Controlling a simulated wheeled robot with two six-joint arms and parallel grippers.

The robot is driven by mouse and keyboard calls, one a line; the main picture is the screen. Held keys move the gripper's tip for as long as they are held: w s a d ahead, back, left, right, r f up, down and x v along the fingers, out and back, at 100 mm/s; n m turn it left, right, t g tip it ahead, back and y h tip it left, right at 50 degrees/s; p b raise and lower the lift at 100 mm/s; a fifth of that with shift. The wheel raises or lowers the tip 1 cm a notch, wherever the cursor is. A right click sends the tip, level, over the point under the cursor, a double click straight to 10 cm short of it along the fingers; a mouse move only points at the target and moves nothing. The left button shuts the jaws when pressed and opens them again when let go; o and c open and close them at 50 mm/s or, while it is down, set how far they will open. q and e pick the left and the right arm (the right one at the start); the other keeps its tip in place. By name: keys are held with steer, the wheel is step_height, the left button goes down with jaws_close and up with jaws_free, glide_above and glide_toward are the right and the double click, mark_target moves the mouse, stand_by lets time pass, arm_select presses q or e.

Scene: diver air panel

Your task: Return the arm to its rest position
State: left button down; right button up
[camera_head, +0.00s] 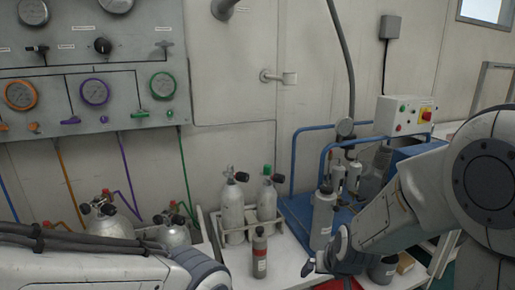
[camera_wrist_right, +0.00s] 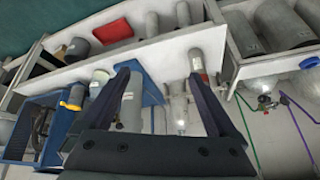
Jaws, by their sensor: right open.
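My right arm comes in from the right in the head view. Its gripper (camera_head: 325,266) is over the white bench, in front of a grey cylinder (camera_head: 323,215). In the right wrist view the two dark fingers of my right gripper (camera_wrist_right: 165,82) are spread apart with nothing held between them. A small grey cylinder with a red label (camera_head: 260,252) stands on the bench to the left of the gripper, apart from it. My left arm crosses the bottom left of the head view; its gripper is out of view.
Two cylinders (camera_head: 232,207) stand in a white rack by the wall. A blue-framed machine (camera_head: 295,208) with a control box (camera_head: 405,115) is at the right. The gauge panel (camera_head: 130,118) is at the left. A red item (camera_wrist_right: 112,31) lies on the bench.

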steer(key=s+d+f+n+g, duration=0.1)
steer(key=s+d+g, duration=0.2)
steer(key=s, duration=0.8)
steer(key=s+a+r+n+g, duration=0.2)
steer(key=s+a+r+n, duration=0.15)
steer(key=s+a, duration=0.35)
steer(key=s+a+r+n+g, duration=0.1)
steer(key=s+a+r+n, duration=0.1)
steer(key=s+a+n, duration=0.35)
step_height(320, 180, up, 18)
steer(key=s+a+m+p, duration=0.1)
steer(key=p, duration=1.6)
steer(key=shift+a+m+p, duration=0.3)
steer(key=shift+m+p, duration=0.1)
steer(key=shift+f, duration=0.1)
